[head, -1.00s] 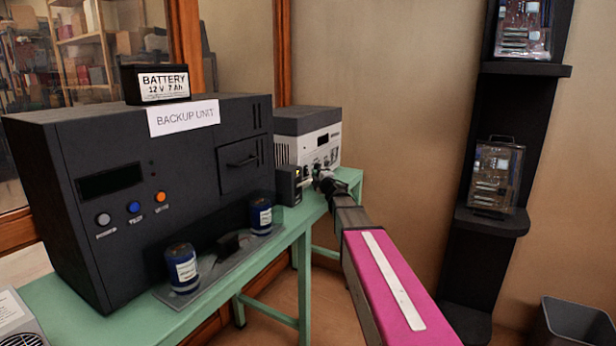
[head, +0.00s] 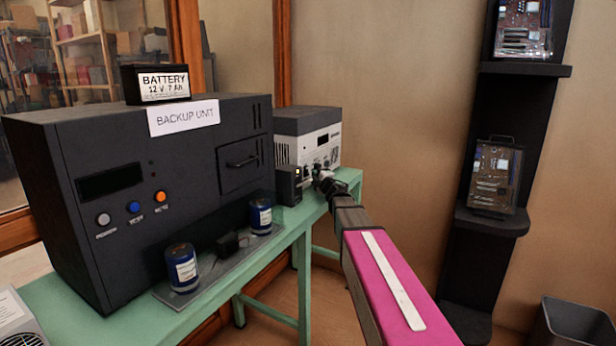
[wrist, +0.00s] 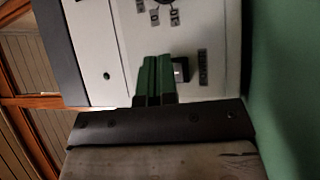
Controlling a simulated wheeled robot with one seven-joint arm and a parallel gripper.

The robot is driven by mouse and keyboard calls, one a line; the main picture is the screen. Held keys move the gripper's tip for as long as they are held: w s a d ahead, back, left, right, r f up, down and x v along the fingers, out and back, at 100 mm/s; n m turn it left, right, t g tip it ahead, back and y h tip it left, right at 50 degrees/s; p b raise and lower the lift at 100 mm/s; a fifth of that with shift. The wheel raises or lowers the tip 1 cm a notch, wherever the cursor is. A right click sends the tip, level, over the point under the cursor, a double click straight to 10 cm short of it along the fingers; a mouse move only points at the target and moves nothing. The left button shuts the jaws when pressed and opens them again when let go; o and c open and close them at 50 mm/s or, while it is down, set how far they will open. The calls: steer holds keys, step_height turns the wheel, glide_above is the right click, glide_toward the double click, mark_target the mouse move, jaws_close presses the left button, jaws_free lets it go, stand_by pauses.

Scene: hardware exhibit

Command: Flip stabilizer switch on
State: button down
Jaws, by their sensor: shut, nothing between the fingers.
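The stabilizer (head: 323,146), a white-fronted box with a grey top, stands at the far end of the green table. My gripper (head: 318,172) is at its lower front, small and partly hidden by my own arm. In the wrist view, the white front panel (wrist: 205,25) fills the upper middle. My gripper's two fingers (wrist: 153,62) are together, with nothing seen between them, in front of the panel. A dark switch (wrist: 181,70) in a frame sits just right of the fingertips, partly covered by them. I cannot tell its position or whether the fingers touch it.
The black backup unit (head: 200,160) takes up most of the green table (head: 88,315), with a battery (head: 158,85) on top. Blue capacitors (head: 183,268) stand in front of it. A small black box (head: 288,186) is left of my gripper. A black shelf (head: 490,222) stands right.

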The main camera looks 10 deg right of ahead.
steer(key=shift+w+a, duration=0.1)
steer(key=shift+w+a+f, duration=0.15)
steer(key=shift+a, duration=0.1)
steer(key=shift+w+a+f, duration=0.1)
steer(key=shift+w+a, duration=0.1)
steer(key=shift+a, duration=0.05)
stand_by(0.9)
steer(key=shift+s+d, duration=0.1)
steer(key=shift+d, duration=0.05)
steer(key=shift+s+d+r, duration=0.3)
steer(key=shift+s+d, duration=0.05)
steer(key=shift+d, duration=0.1)
stand_by(0.4)
steer(key=shift+s+d+r, duration=0.25)
steer(key=shift+s+d, duration=0.2)
steer(key=shift+d, duration=0.2)
steer(key=shift+s+d+r, duration=0.3)
steer(key=shift+s+d, duration=0.2)
steer(key=shift+d, duration=0.1)
steer(key=shift+s+d+r, duration=0.25)
steer(key=shift+s+d, duration=0.2)
steer(key=shift+d, duration=0.2)
